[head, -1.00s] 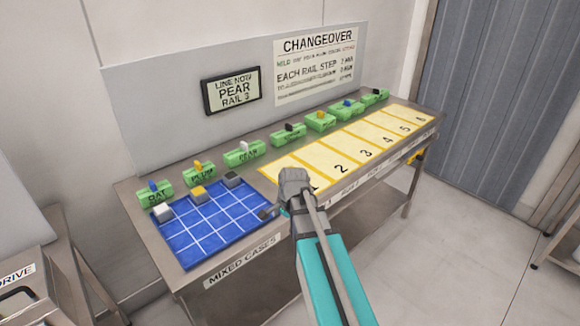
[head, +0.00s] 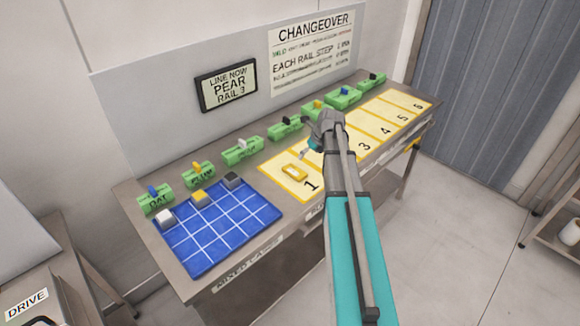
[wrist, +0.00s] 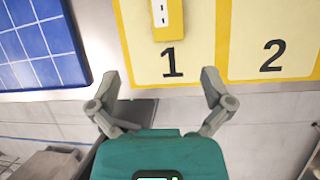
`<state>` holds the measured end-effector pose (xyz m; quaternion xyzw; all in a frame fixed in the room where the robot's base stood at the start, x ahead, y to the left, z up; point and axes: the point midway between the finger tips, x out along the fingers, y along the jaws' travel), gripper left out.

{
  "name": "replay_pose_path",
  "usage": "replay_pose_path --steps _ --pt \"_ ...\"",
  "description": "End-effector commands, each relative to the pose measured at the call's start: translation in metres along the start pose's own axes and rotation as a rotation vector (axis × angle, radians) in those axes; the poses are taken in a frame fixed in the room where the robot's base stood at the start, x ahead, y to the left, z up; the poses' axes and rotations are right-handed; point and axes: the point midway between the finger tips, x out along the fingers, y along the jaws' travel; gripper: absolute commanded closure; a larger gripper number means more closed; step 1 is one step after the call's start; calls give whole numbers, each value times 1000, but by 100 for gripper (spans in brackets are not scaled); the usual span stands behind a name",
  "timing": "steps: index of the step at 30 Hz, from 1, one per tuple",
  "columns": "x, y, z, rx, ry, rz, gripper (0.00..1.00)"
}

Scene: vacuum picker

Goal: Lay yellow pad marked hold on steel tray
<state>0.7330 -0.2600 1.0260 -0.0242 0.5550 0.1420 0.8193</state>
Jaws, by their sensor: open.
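A small yellow piece with a white face (head: 294,172) lies on the space marked 1 of the yellow-edged numbered strip. It also shows at the top of the wrist view (wrist: 168,20), with small dark marks on its white face. I cannot read the word hold on it. No steel tray is clearly seen in either view. My gripper (head: 309,150) is above the strip, past the yellow piece and apart from it. In the wrist view my gripper (wrist: 160,78) is open, its two fingers spread with nothing between them.
A blue gridded board (head: 222,222) holds white, yellow and grey blocks at the left. Several green labelled blocks (head: 242,151) with coloured knobs line the back of the steel table. A screen (head: 227,87) reads line now pear rail 3. Most numbered spaces look bare.

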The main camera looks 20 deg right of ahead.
Motion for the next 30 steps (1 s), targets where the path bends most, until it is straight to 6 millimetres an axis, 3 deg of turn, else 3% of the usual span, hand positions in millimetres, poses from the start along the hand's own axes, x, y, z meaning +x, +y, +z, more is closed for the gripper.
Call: replay_pose_path --steps 17,30 --pt "0 -2 5 53 -8 3 0" --pt "31 -2 5 50 -8 3 0"
